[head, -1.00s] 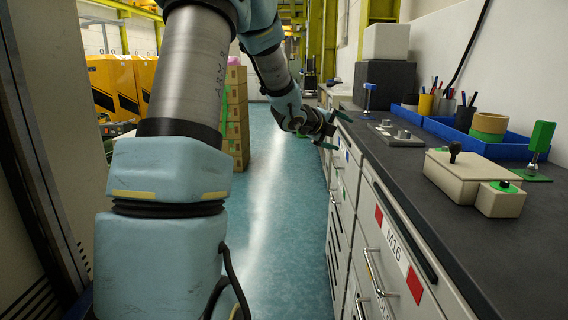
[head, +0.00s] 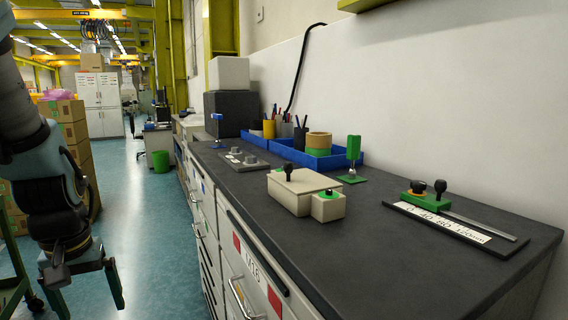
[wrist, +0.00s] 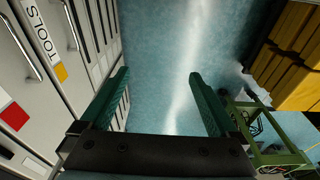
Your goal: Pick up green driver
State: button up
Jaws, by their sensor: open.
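A green-handled driver (head: 353,150) stands upright on the dark worktop in the head view. Its short metal shaft meets a green base plate (head: 352,179). My gripper (head: 82,290) hangs at the lower left of the head view, off the bench and over the aisle, well away from the driver. Its two green fingers are spread with nothing between them. In the wrist view the gripper (wrist: 159,75) is also open, with only blue floor between the fingers. The driver does not show in the wrist view.
A beige box with a black knob (head: 295,190) stands in front of the driver. A blue tray (head: 300,157) with tape and pen cups is behind it. A scale with a green slider (head: 430,201) lies to the right. Drawers (head: 245,275) front the bench.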

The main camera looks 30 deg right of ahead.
aim_at(353, 141)
jog(key=k+l+z, duration=0.15)
jog(key=k, duration=0.5)
jog(key=j+z, duration=0.1)
jog(key=z, duration=0.3)
jog(key=j+z, duration=0.15)
jog(key=z, duration=0.25)
jog(key=j+z, duration=0.2)
jog(key=z, duration=0.25)
jog(key=j+z, duration=0.15)
jog(key=z, duration=0.25)
jog(key=i+j+z, duration=0.1)
jog(key=i+j, duration=0.25)
jog(key=i, duration=0.15)
jog(key=k, duration=0.15)
